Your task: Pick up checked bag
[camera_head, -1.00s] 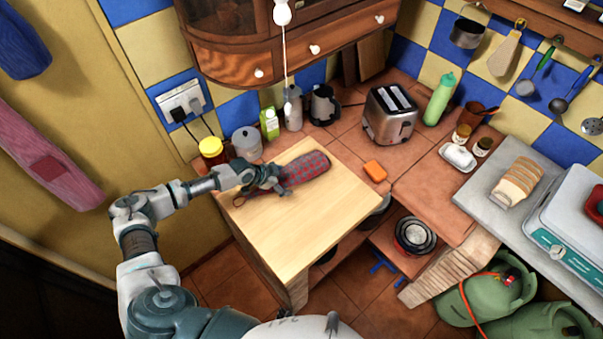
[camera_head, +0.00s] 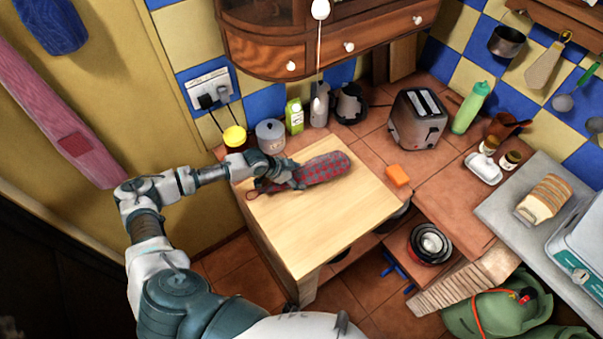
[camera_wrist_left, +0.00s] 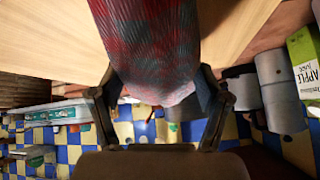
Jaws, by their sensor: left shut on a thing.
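The checked bag (camera_head: 325,167) is a long red and grey checked roll on the light wooden board (camera_head: 318,220), near its back left. My left gripper (camera_head: 290,178) is at the bag's left end. In the left wrist view the bag (camera_wrist_left: 150,40) runs between the two fingers of my left gripper (camera_wrist_left: 163,100), which is shut on it. The bag seems to lie on or just above the board; I cannot tell which. My right gripper is not in view.
A yellow-lidded jar (camera_head: 235,138), a grey canister (camera_head: 270,136) and a green carton (camera_head: 294,116) stand close behind the gripper. An orange sponge (camera_head: 398,175) and a toaster (camera_head: 418,118) are to the right. The board's front half is clear.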

